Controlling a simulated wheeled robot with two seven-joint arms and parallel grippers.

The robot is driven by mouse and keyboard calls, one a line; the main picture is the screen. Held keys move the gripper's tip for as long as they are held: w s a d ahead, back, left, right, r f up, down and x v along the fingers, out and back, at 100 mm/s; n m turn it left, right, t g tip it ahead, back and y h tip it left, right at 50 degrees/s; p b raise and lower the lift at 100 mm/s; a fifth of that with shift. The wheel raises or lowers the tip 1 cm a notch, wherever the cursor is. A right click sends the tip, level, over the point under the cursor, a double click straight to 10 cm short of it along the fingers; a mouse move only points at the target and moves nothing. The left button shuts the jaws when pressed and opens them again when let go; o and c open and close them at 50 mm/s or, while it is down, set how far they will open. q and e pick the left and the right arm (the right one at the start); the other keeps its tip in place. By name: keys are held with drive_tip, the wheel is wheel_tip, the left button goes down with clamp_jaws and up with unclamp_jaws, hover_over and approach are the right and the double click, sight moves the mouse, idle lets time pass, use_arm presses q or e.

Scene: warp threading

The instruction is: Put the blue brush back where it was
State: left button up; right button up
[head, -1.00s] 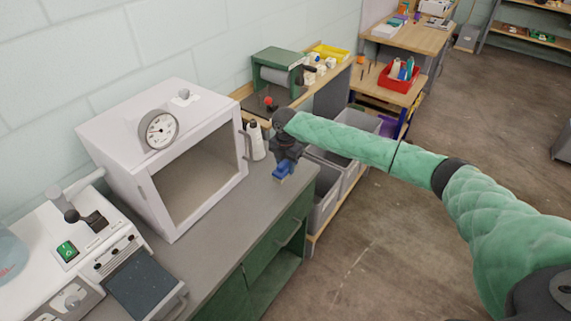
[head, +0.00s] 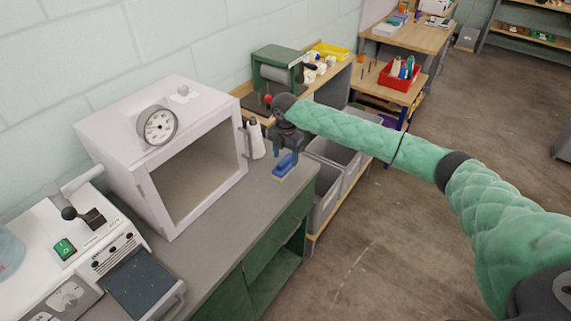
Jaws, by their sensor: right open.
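The blue brush (head: 284,166), with a pale underside, rests on the grey counter (head: 222,222) near its far right end. My right gripper (head: 286,151) is open and points down just above the brush. The fingers are dark and small in this view, so I cannot tell whether they still touch it. My left gripper is not in view.
A white bottle (head: 256,140) stands left of the gripper, beside the white oven (head: 160,150). Grey bins (head: 325,200) stand past the counter's right edge. A green-framed roller device (head: 277,72) stands on the wooden bench behind.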

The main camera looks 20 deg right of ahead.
sight(286, 159)
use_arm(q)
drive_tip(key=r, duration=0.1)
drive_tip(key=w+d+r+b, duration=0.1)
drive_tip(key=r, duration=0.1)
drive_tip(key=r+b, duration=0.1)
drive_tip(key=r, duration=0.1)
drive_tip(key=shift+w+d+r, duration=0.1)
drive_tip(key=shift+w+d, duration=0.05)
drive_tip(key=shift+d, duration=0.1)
use_arm(e)
wheel_tip(286, 159, up, 8)
drive_tip(key=shift+r, duration=0.15)
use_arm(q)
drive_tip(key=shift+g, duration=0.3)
